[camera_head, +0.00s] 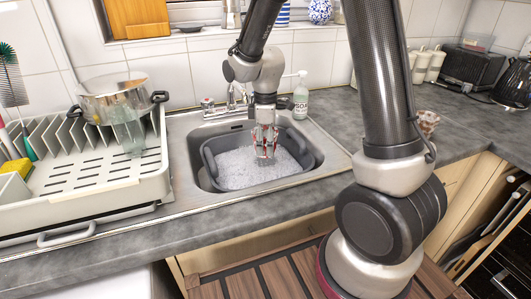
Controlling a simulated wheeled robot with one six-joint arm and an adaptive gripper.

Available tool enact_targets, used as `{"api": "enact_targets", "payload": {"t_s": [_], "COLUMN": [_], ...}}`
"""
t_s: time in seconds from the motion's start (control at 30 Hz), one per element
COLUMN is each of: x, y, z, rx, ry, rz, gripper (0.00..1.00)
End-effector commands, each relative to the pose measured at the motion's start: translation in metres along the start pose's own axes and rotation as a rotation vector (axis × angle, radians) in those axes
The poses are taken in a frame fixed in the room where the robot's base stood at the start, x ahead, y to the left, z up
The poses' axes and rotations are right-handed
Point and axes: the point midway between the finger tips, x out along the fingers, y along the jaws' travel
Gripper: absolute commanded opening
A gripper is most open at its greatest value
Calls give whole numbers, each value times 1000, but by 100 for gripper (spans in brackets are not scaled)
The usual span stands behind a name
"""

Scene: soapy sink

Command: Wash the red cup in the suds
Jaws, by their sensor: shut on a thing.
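My gripper (265,150) points down into the grey wash basin (308,160) in the sink. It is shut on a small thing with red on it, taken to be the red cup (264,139). The fingers hide most of it, so its shape and tilt are unclear. The white suds (238,172) fill the basin's bottom. The gripper's tips are just over or at the suds; I cannot tell whether the cup touches them.
Behind the basin are the tap (237,95) and a soap bottle (300,98). A small patterned reddish cup (428,122) stands on the right counter.

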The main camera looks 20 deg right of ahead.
Motion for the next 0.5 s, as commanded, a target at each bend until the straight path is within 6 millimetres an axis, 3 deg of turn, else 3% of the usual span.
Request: {"api": "enact_targets", "payload": {"t_s": [0.3,0.5], "x": [-43,-60], "y": [1,0], "z": [-1,0], "rx": [0,0], "ry": [3,1], "rz": [4,2], "gripper": [22,22]}}
